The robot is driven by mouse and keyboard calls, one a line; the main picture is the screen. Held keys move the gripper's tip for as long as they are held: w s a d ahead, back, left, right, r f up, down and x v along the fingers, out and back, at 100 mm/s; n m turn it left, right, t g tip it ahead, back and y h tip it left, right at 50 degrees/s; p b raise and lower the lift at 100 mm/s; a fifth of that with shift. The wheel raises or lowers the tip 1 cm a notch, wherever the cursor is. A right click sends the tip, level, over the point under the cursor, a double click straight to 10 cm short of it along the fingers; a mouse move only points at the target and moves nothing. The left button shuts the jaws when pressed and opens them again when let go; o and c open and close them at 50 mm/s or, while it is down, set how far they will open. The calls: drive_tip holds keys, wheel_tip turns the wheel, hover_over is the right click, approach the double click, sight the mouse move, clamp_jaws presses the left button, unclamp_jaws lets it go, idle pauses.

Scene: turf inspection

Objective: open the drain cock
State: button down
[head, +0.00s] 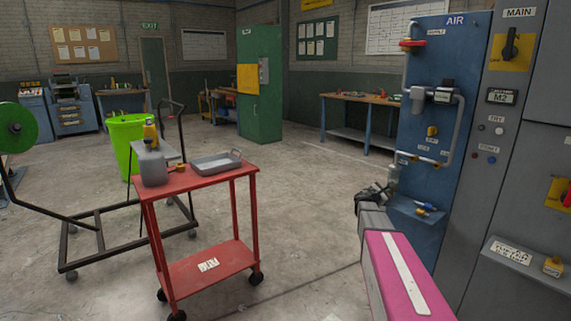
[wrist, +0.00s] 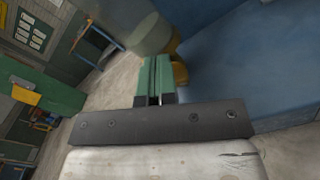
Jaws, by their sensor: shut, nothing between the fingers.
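The blue air panel (head: 440,60) stands at the right in the head view, with grey pipes and several small fittings on it. My gripper (head: 376,190) is dark and small beside the panel's lower left edge, near a grey cylinder (head: 393,176). In the wrist view my green fingers (wrist: 155,62) are together and empty. A grey cylinder (wrist: 150,33) is just beyond the fingertips, with a yellow part (wrist: 179,68) to the right of them, partly hidden by the fingers. The yellow part may be the drain cock; I cannot tell its position or whether fingers touch it.
The grey main cabinet (head: 500,150) adjoins at right. A red trolley (head: 215,262) stands left, with open floor between.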

drive_tip(key=shift+s+d+f, duration=0.2)
drive_tip(key=shift+s+d, duration=0.1)
drive_tip(key=shift+s, duration=0.1)
drive_tip(key=shift+s+d+f, duration=0.25)
drive_tip(key=shift+s+f, duration=0.05)
drive_tip(key=shift+f, duration=0.1)
idle(0.7)
drive_tip(key=shift+s+d+r, duration=0.2)
drive_tip(key=shift+s+r, duration=0.05)
drive_tip(key=shift+s, duration=0.05)
drive_tip(key=v, duration=0.6)
idle(0.4)
